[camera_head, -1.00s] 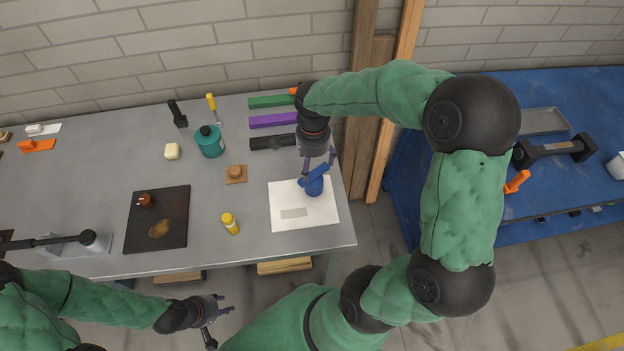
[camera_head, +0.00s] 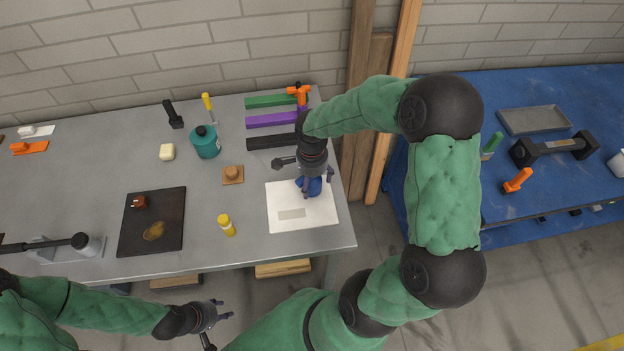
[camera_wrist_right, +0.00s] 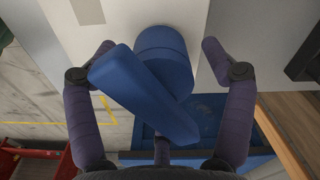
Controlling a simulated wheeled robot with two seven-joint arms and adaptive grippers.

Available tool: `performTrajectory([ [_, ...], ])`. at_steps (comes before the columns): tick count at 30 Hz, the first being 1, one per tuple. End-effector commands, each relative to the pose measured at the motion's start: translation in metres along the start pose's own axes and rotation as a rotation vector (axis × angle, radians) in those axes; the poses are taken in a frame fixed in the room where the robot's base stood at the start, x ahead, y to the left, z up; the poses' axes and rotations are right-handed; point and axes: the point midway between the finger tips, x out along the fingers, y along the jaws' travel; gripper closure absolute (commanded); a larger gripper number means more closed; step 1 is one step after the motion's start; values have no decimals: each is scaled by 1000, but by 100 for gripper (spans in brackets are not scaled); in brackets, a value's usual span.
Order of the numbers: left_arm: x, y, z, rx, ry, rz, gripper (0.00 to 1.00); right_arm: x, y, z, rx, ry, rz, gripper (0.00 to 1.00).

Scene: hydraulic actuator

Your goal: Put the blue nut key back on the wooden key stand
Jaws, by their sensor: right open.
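The blue nut key (camera_head: 309,187) is on the white sheet at the right end of the grey table. In the right wrist view, its round socket (camera_wrist_right: 165,55) and long bar handle (camera_wrist_right: 140,95) lie between my spread fingers. My right gripper (camera_head: 318,186) is open around the key, which is partly hidden beneath it in the head view. A small square wooden block with a round raised middle (camera_head: 232,174), apparently the key stand, sits left of the sheet with no key on it. My left gripper (camera_head: 218,328) is open and empty in front of the table.
The white sheet (camera_head: 320,217) has a grey rectangle on it. Green, purple and black bars (camera_head: 270,121) and an orange tool (camera_head: 299,92) lie behind.

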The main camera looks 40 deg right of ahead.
Motion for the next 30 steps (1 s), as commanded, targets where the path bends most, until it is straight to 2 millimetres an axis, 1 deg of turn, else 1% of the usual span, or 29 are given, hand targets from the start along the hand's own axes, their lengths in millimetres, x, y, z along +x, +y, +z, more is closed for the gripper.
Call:
performTrajectory([
  [2,0,0,0,0,0,0,60,-1,0,0,0,0,0,17],
  [5,0,0,0,0,0,0,60,-1,0,0,0,0,0,43],
  [6,0,0,0,0,0,0,60,-1,0,0,0,0,0,54],
  [8,0,0,0,0,0,0,60,-1,0,0,0,0,0,71],
  [9,0,0,0,0,0,0,60,-1,0,0,0,0,0,82],
  [10,0,0,0,0,0,0,60,-1,0,0,0,0,0,86],
  [18,0,0,0,0,0,0,60,-2,-1,0,0,1,-2,86],
  [22,-2,1,0,0,0,0,60,-6,-1,0,0,1,-3,86],
  [26,-4,2,0,0,0,0,60,-18,-2,-1,0,3,-4,87],
  [30,-9,3,0,0,0,0,60,-37,-1,0,1,2,-4,87],
])
